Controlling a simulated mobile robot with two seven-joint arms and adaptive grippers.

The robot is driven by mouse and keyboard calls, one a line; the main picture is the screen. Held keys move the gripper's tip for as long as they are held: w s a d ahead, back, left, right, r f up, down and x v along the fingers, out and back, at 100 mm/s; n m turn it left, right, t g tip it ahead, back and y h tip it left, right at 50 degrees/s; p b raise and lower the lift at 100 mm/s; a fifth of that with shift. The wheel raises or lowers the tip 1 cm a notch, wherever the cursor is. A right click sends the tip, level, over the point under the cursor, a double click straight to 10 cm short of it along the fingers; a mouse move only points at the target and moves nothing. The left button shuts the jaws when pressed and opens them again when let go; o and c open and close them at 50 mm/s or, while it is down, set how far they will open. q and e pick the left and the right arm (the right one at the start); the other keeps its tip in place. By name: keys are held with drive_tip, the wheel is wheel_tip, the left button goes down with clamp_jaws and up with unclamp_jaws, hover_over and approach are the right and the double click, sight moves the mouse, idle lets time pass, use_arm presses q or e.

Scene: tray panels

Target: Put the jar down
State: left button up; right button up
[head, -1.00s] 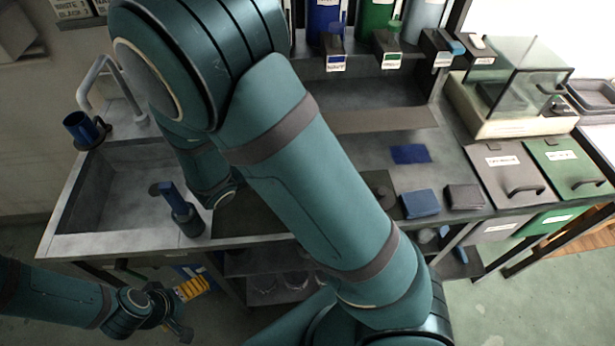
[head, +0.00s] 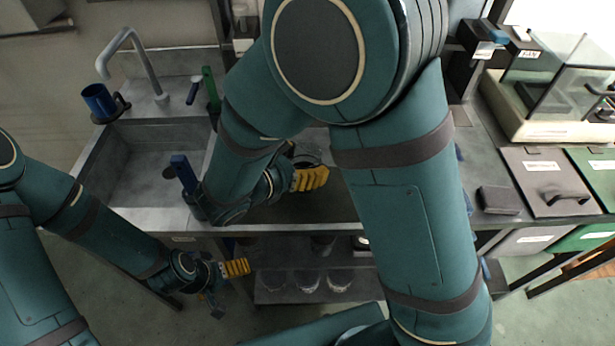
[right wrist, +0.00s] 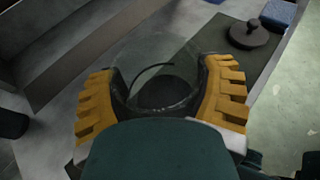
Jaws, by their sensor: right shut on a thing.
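The jar (right wrist: 160,85) is clear glass with a dark round base inside. It sits between the yellow fingers of my right gripper (right wrist: 160,100), which is shut on it. In the head view the right gripper (head: 308,178) is over the dark mat on the counter, and only the jar's rim (head: 305,160) shows behind the fingers. I cannot tell whether the jar touches the surface below. My left gripper (head: 226,284) is low in front of the counter, its fingers apart and empty.
A dark knobbed lid (right wrist: 248,35) lies on the dark mat (right wrist: 225,65) beyond the jar. The sink (head: 140,165) is to the left, with a blue-handled tool (head: 183,178) at its front corner. My right arm hides much of the counter.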

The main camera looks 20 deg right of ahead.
drive_tip(key=shift+f+b, duration=0.55)
drive_tip(key=shift+f, duration=1.35)
drive_tip(key=shift+f, duration=0.2)
drive_tip(key=o, duration=1.2)
drive_tip(key=shift+o, duration=0.2)
drive_tip(key=shift+r, duration=0.15)
drive_tip(key=shift+s+a+r, duration=0.1)
drive_tip(key=shift+a+r, duration=0.05)
drive_tip(key=shift+a, duration=0.05)
drive_tip(key=p+v, duration=0.2)
drive_tip(key=v, duration=0.9)
drive_tip(key=shift+s+a, duration=0.2)
drive_tip(key=shift+a, duration=0.05)
